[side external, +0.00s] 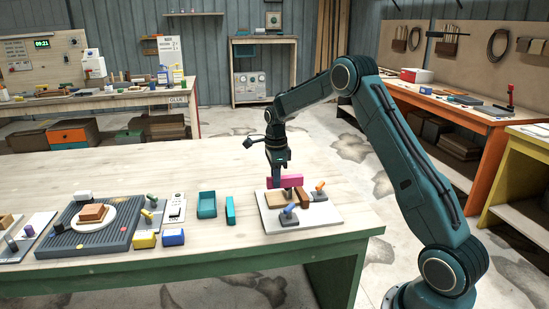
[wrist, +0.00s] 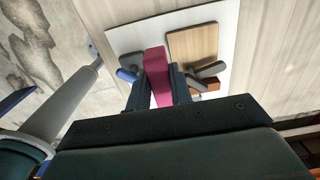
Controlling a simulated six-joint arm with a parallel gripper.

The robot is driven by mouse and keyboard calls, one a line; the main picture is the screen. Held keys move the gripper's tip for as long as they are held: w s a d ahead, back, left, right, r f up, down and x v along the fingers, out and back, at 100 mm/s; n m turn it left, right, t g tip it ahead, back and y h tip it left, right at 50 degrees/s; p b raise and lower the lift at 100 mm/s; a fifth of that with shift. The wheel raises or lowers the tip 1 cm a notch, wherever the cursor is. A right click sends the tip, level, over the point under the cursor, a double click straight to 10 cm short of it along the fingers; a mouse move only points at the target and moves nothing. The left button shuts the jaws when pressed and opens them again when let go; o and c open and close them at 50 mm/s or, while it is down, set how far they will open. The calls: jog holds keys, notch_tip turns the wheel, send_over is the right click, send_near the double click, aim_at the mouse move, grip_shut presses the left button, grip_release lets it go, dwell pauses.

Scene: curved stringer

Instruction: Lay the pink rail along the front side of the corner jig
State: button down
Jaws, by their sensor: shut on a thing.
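My gripper (side external: 278,163) points down over the far side of the corner jig at the right of the bench. It is shut on the pink rail (side external: 288,181), which also shows between the fingers in the wrist view (wrist: 156,68). In the side view the rail lies across the far edge of the jig's white base plate (side external: 325,217); I cannot tell whether it touches the plate. A tan wooden block (side external: 274,199) and a brown block (side external: 304,194) are on the plate. The wrist view shows the tan block (wrist: 195,42) beside the rail.
Further left is a grey ribbed board (side external: 90,226). The bench behind the tray is clear.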

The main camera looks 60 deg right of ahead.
jog(key=shift+f, duration=0.15)
jog(key=shift+f, duration=2.75)
jog(key=shift+f, duration=1.6)
jog(key=shift+r, duration=0.35)
dwell(0.3)
jog(key=shift+r, duration=0.7)
jog(key=shift+r, duration=0.2)
jog(key=shift+f, duration=0.55)
dwell(1.4)
